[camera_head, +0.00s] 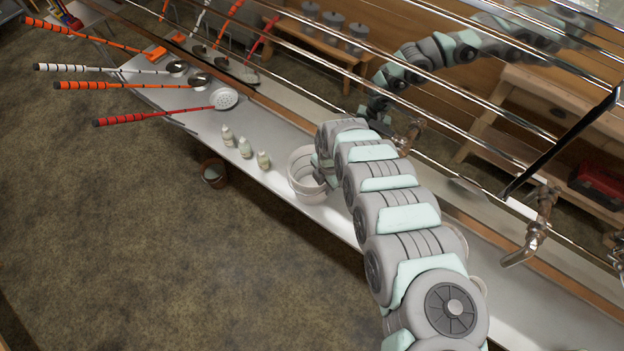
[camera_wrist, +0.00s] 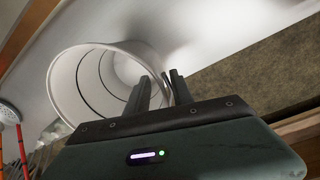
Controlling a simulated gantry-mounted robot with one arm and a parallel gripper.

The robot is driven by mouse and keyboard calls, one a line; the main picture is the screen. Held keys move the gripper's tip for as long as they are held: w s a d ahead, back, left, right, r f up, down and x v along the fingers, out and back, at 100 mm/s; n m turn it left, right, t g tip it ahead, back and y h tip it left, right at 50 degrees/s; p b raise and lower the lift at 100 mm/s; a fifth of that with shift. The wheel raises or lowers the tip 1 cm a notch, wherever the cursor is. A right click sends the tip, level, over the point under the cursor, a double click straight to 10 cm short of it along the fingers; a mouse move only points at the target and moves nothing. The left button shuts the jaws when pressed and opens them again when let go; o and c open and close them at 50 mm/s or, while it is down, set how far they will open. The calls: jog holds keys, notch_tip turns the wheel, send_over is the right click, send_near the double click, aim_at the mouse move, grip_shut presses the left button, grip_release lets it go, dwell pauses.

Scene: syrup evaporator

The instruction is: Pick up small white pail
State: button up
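The white pail (camera_head: 301,182) stands on the metal bench in the head view, its right side partly hidden by my arm. In the wrist view the pail (camera_wrist: 72,88) shows its open mouth and hollow inside. My gripper (camera_wrist: 160,78) is at the pail's rim with its fingers apart. One finger reaches into the mouth and the other is outside, with the pail's wall between them. A gap shows between the fingers, and I see no clear grip on the wall. In the head view the fingers are mostly hidden.
Several small bottles (camera_head: 245,148) stand left of the pail. Long-handled ladles and a skimmer (camera_head: 224,98) lie at the bench's far end. A brown bucket (camera_head: 214,173) stands below the bench edge. Metal taps (camera_head: 533,232) stick out on the right. White rounded objects are mostly hidden behind my arm.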

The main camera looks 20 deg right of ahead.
jog(key=shift+w+f, duration=0.1)
jog(key=shift+f, duration=1.25)
grip_shut()
dwell(0.5)
